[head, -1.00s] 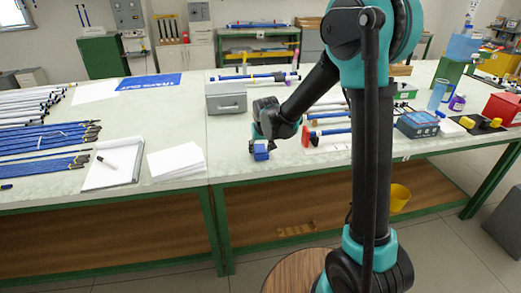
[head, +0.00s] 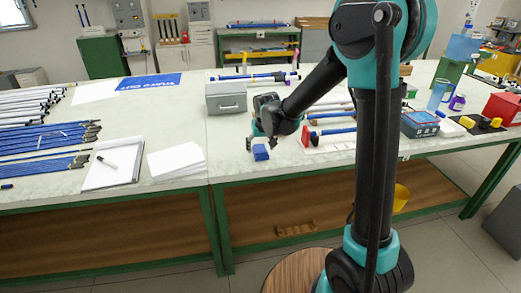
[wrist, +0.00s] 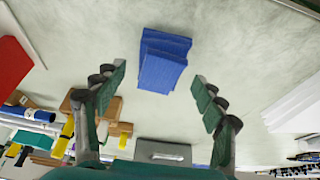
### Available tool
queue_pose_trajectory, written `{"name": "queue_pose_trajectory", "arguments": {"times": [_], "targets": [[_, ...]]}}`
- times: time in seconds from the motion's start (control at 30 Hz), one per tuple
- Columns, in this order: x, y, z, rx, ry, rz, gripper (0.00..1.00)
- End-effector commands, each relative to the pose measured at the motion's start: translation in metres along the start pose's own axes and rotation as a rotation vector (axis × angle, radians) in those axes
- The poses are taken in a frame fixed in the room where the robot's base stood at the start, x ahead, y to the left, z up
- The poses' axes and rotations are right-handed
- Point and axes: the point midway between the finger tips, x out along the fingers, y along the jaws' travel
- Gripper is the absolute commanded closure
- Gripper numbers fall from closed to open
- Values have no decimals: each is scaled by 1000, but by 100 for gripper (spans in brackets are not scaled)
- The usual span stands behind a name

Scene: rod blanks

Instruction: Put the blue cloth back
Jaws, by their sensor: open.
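The blue cloth (head: 260,153) is a folded, block-like bundle lying on the pale worktop near its front edge. In the wrist view the cloth (wrist: 163,62) lies beyond and between the two fingertips, with clear gaps on both sides. My gripper (head: 261,143) is open and empty, just above and behind the cloth in the head view. Its green-padded fingers (wrist: 160,76) stand wide apart in the wrist view and do not touch the cloth.
A grey box (head: 226,98) stands behind my gripper. White paper sheets (head: 176,161) and a notepad (head: 112,164) lie to the left. The worktop around the cloth is bare.

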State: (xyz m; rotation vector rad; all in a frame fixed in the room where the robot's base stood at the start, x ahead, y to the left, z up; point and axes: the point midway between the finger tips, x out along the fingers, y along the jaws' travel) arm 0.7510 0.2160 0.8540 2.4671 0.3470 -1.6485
Motion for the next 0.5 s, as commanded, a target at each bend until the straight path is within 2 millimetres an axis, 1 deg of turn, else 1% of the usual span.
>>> {"name": "queue_pose_trajectory", "arguments": {"times": [0.03,0.3,0.5], "targets": [[-9,0,1,0,0,0,30],[-57,0,1,0,0,0,30],[-86,0,0,0,0,0,30]]}}
